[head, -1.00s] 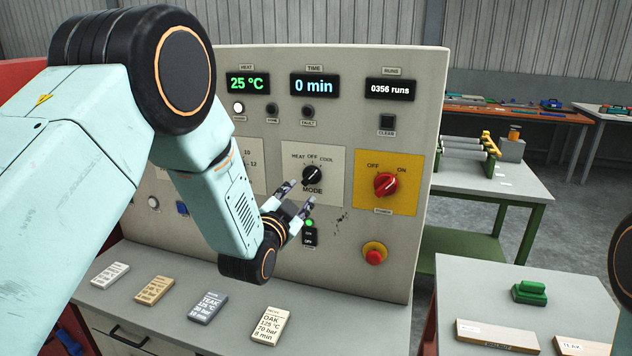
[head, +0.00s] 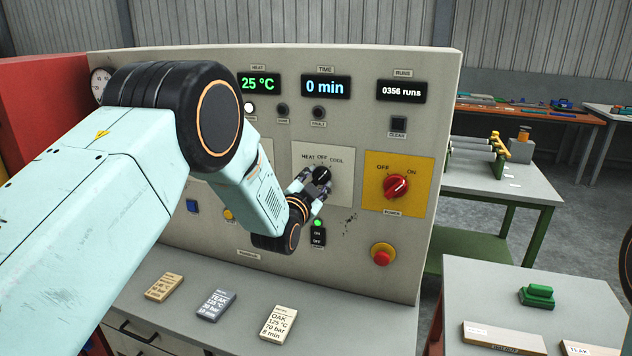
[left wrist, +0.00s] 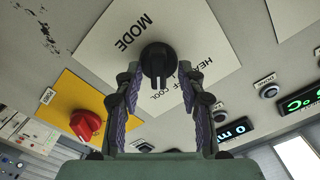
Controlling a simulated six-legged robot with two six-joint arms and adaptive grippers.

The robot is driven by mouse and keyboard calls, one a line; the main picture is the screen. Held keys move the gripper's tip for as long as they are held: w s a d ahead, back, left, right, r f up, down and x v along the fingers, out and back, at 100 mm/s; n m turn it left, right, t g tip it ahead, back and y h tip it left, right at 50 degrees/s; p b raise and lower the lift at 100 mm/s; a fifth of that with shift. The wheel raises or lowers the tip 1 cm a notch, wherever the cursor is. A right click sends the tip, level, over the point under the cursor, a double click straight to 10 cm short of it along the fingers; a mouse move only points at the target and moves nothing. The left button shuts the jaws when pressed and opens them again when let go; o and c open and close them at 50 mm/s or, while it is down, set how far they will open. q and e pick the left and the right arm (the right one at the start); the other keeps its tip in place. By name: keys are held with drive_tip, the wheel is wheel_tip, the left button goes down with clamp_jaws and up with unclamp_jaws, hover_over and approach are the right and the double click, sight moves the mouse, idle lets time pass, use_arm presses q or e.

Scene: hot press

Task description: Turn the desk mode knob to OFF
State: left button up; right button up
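The black mode knob (head: 321,174) is on a pale plate (head: 341,190) marked HEAT, OFF, COOL on the grey panel. My left gripper (head: 313,186) is at the knob, coming from its lower left. In the left wrist view, the knob (left wrist: 157,60) sits between the tips of my open left gripper (left wrist: 160,72), with a small gap visible on each side. There the knob's bar points down the picture, apparently towards the COOL mark. A finger partly covers the OFF lettering. My right gripper is out of view.
The red power knob (head: 396,187) on its yellow plate and the red button (head: 382,254) are to the right. A green-lit ON/OFF switch (head: 318,234) is just below the gripper. Small labelled blocks, including the OAK one (head: 278,323), lie on the ledge below.

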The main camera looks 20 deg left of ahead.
use_arm(q)
drive_tip(key=shift+d, duration=0.25)
drive_tip(key=c, duration=0.3)
drive_tip(key=shift+a, duration=0.2)
drive_tip(key=c, duration=0.5)
clamp_jaws()
drive_tip(key=shift+d, duration=0.1)
